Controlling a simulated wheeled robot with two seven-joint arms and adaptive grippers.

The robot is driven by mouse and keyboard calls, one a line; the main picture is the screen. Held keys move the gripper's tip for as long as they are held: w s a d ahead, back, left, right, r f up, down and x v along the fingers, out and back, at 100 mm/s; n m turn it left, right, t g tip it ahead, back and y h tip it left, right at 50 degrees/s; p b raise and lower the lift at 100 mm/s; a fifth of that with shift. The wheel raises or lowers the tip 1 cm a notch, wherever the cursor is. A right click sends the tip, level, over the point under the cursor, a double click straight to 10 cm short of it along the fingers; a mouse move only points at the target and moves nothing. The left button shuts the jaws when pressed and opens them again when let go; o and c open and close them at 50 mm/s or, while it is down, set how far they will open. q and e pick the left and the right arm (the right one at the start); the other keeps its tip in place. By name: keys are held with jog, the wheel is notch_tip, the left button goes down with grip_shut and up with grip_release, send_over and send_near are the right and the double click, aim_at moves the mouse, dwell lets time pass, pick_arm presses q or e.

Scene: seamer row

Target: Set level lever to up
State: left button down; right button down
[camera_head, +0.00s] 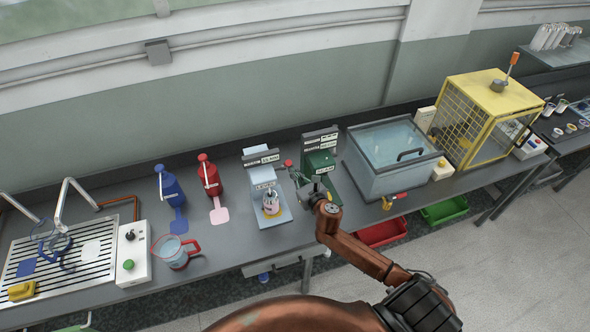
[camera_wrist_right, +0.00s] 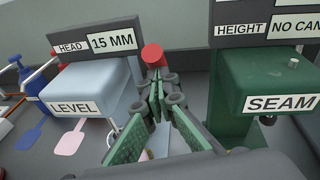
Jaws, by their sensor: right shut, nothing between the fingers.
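The level station (camera_head: 263,180) is a pale grey-blue machine labelled LEVEL, standing mid-bench; it also shows at left in the right wrist view (camera_wrist_right: 85,82). A red knob (camera_head: 288,162) stands at its right side, apparently the level lever's end. In the right wrist view the red knob (camera_wrist_right: 153,55) is just beyond my fingertips. My right gripper (camera_head: 300,181) is shut and empty, between this station and the green SEAM machine (camera_head: 319,163). Its green-padded fingers (camera_wrist_right: 157,97) hide the lever's lower part. I cannot tell whether they touch it. My left gripper is out of view.
A small can (camera_head: 271,204) stands on the level station's base. The SEAM machine is close on the gripper's right. A water tank (camera_head: 392,165) and yellow cage (camera_head: 487,118) stand farther right. Blue (camera_head: 171,187) and red (camera_head: 209,178) bottles and a jug (camera_head: 172,254) stand left.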

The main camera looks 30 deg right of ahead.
jog(key=w+d+r+p, duration=0.2)
jog(key=w+r+p, duration=0.3)
jog(key=w, duration=0.5)
jog(key=shift+d+r+p, duration=0.2)
jog(key=shift+p, duration=0.2)
dwell(0.4)
